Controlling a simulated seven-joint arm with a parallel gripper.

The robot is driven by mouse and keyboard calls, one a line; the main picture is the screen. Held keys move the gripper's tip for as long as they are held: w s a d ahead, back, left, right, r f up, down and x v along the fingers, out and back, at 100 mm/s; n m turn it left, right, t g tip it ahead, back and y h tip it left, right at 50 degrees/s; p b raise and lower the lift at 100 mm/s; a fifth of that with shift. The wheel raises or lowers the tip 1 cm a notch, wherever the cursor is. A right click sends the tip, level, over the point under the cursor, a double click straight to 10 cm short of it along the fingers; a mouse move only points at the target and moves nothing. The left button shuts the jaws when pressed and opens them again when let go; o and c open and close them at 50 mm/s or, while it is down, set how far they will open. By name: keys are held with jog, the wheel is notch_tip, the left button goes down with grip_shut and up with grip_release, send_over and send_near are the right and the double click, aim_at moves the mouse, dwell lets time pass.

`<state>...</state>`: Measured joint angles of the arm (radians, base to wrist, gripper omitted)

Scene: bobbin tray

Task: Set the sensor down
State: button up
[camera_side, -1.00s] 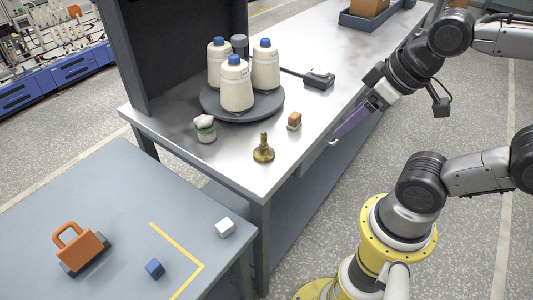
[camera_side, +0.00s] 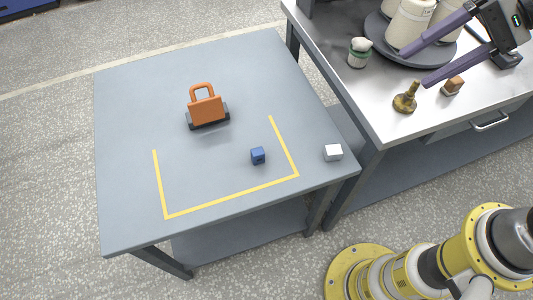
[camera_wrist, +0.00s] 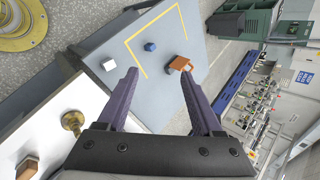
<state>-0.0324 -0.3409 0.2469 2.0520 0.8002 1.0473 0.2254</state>
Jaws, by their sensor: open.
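My gripper (camera_side: 416,66) is open, with two long purple fingers. It hangs over the metal table near the spools, fingers pointing left. In the wrist view nothing sits between the fingers (camera_wrist: 159,73). No object is clearly marked as the sensor. A small dark device (camera_side: 508,60) on the metal table, partly hidden by my gripper, could be it. On the blue-grey table stand an orange piece with a handle on a dark base (camera_side: 207,106), a blue cube (camera_side: 258,156) inside a yellow corner line, and a white cube (camera_side: 333,153) outside the line.
The metal table (camera_side: 385,125) holds a brass knob-like piece (camera_side: 405,98), a brown block (camera_side: 453,86), a small jar (camera_side: 359,52) and cream spools (camera_side: 410,25) on a dark round tray. The blue-grey table (camera_side: 130,150) has wide bare room around the yellow line (camera_side: 230,200).

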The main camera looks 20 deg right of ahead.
jog(key=w+a+f+m+g+y, duration=0.1)
jog(key=w+a+f+m+y, duration=0.15)
jog(key=w+a+f, duration=0.35)
jog(key=w+a+f+m+g+y, duration=0.1)
jog(key=w+a+f+m+y, duration=0.15)
jog(key=w+f+m, duration=0.4)
jog(key=m, duration=0.3)
send_near(252, 156)
jog(key=d, duration=0.2)
jog(key=d+r, duration=0.1)
jog(key=shift+w+g+y, duration=0.3)
jog(key=shift+w, duration=0.05)
jog(key=shift+s+a+f, duration=0.15)
jog(key=shift+a+f, duration=0.05)
jog(key=shift+f, duration=0.1)
jog(key=x, duration=0.8)
jog(key=shift+s, duration=0.1)
jog(key=shift+w+x, duration=0.1)
jog(key=shift+x, duration=1.3)
jog(key=shift+w+x, duration=0.15)
jog(key=shift+x, duration=1.2)
jog(key=shift+d+f, duration=0.1)
jog(key=shift+f, duration=0.05)
